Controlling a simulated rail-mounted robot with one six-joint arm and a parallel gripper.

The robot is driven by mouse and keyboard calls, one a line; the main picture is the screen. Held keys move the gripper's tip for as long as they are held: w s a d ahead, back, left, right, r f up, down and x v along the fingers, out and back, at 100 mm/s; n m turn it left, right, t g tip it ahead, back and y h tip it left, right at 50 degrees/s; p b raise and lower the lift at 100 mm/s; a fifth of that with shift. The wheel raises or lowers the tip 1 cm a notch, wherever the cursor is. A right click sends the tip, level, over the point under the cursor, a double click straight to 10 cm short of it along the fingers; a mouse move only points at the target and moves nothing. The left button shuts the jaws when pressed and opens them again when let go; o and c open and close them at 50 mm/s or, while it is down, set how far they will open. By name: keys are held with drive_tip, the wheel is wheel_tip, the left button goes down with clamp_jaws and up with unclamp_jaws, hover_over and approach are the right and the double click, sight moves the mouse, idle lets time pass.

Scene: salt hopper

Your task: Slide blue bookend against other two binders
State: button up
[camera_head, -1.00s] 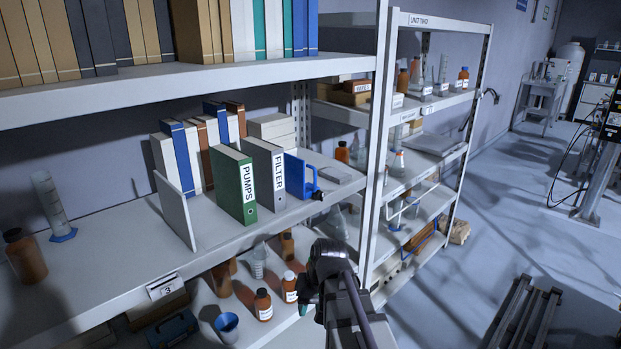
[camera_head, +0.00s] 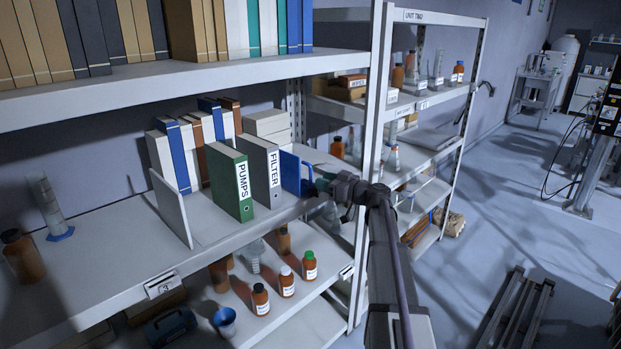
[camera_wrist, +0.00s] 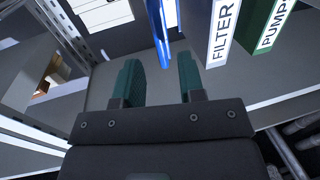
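The blue bookend (camera_head: 290,173) stands upright on the middle shelf, just right of the grey FILTER binder (camera_head: 262,170). The green PUMPS binder (camera_head: 229,182) stands left of FILTER. In the wrist view the bookend (camera_wrist: 158,30) is a narrow blue upright plate, with FILTER (camera_wrist: 219,35) and PUMPS (camera_wrist: 270,25) to its right. My gripper (camera_head: 318,186) is at the shelf's front edge, right of the bookend, and hides its lower right part. The wrist view shows my gripper (camera_wrist: 157,65) open, its teal fingers apart, with the bookend's near edge around the gap between the tips. I cannot tell contact.
A white upright divider (camera_head: 172,208) stands left of the binders. White, blue and brown books (camera_head: 178,157) and white boxes (camera_head: 270,124) stand behind. A rack post (camera_head: 365,180) rises close right of my gripper. Brown bottles (camera_head: 287,282) stand on the shelf below.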

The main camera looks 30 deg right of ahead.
sight(311, 184)
drive_tip(key=x, duration=0.5)
drive_tip(key=shift+w+a, duration=0.2)
drive_tip(key=shift+w, duration=0.1)
drive_tip(key=shift+s, duration=0.1)
clamp_jaws()
